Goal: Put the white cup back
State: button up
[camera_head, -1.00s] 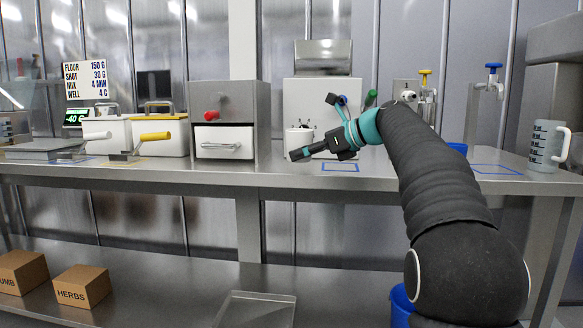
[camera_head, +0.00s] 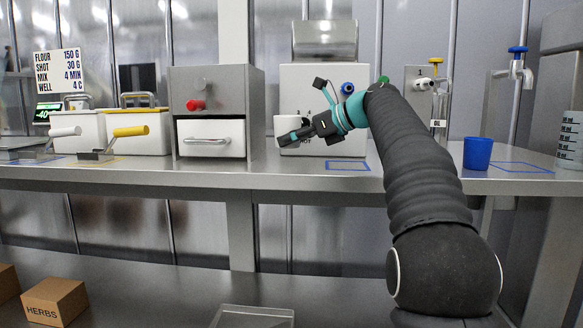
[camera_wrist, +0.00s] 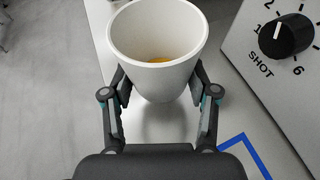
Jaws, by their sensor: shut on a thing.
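A white cup (camera_wrist: 158,60) fills the top middle of the wrist view, its mouth toward the camera, with a little yellow-orange content at the bottom. My gripper (camera_wrist: 160,98) is shut on it, one finger on each side of its wall. In the head view the white cup (camera_head: 286,125) shows just behind my gripper (camera_head: 293,139), partly hidden by it. It is in front of the white machine at the counter; I cannot tell its exact height above the surface.
The white machine (camera_head: 308,88) has a SHOT dial (camera_wrist: 286,36). A blue square outline (camera_head: 347,165) marks the counter near the gripper. A blue cup (camera_head: 478,153) stands right, beside another blue outline (camera_head: 522,167). A drawer unit (camera_head: 213,112) stands left. A measuring jug (camera_head: 570,142) is at far right.

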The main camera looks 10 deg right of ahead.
aim_at(294, 167)
jog(key=shift+f+b, duration=1)
jog(key=shift+f, duration=1.2)
jog(key=shift+f, duration=0.15)
jog(key=o, duration=1.4)
jog(key=shift+c, duration=0.2)
jog(key=shift+s+d+r, duration=0.2)
jog(key=shift+r, duration=0.1)
jog(key=p+v, duration=0.2)
jog(key=v, duration=0.9)
jog(key=shift+s+d+r, duration=0.1)
jog(key=shift+s+d, duration=0.05)
